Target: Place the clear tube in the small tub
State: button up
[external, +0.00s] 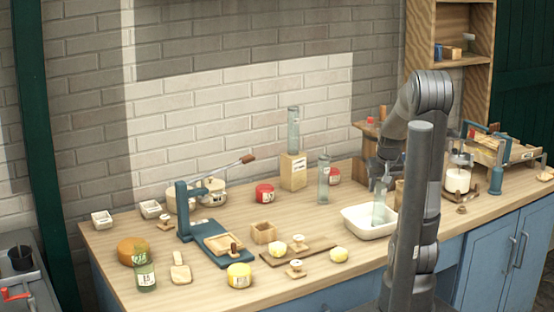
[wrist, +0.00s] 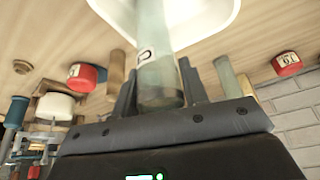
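A clear tube (external: 379,209) with a small label is upright between the fingers of my gripper (external: 381,187). In the wrist view the tube (wrist: 154,40) runs between the two fingers (wrist: 158,72), which look closed against its sides. Its lower end is over or inside the white tub (external: 355,223); I cannot tell whether it touches the tub's floor. The tub's rim (wrist: 225,22) shows at the top of the wrist view. Two similar clear tubes stand elsewhere: one on a wooden block (external: 293,132), one on the counter (external: 323,182).
A red-lidded jar (external: 265,193) stands behind. A glass jar (external: 457,178) and a wooden press (external: 500,150) are on the right. Counter in front of the tub is clear.

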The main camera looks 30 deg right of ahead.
jog(key=o, duration=0.3)
jog(key=shift+r, duration=0.25)
jog(key=v, duration=1.1)
jog(key=s+a+n, duration=0.1)
jog(key=s+a, duration=0.1)
jog(key=a, duration=0.3)
jog(key=s+a+n+t+y, duration=0.1)
jog(key=s+a+n, duration=0.1)
jog(key=a, duration=0.4)
jog(key=s+a+n, duration=0.1)
jog(key=s+a, duration=0.3)
jog(key=a, duration=0.1)
jog(key=shift+s+a+r+y, duration=0.15)
jog(key=shift+a+r+y, duration=0.1)
jog(key=shift+r+y, duration=0.15)
jog(key=shift+o, duration=0.5)
